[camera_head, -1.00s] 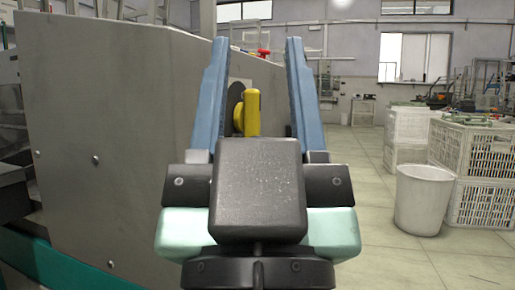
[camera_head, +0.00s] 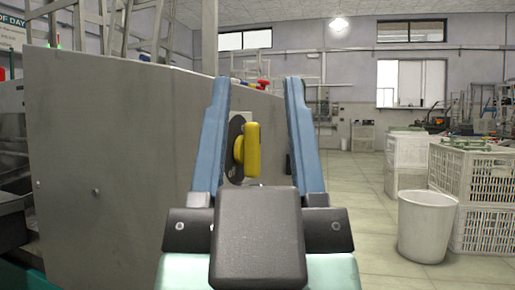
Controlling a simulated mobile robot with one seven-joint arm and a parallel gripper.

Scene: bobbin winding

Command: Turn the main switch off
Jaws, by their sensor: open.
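The main switch (camera_head: 249,149) is a yellow rotary handle on a dark round plate, mounted on the side of a grey machine cabinet (camera_head: 115,150). Its yellow grip looks upright. My gripper (camera_head: 254,85) is open, with its two blue fingers pointing away from me. The switch shows between the fingers in the picture, nearer the left one. I see no contact between the fingers and the handle, and the depth gap between them is hard to judge. The gripper's dark body covers what lies below the switch.
A white bin (camera_head: 427,228) stands on the floor at right. White plastic crates (camera_head: 490,180) are stacked behind it. The tiled floor (camera_head: 362,190) between cabinet and crates is free. Small red, yellow and blue items show at the cabinet's far top edge.

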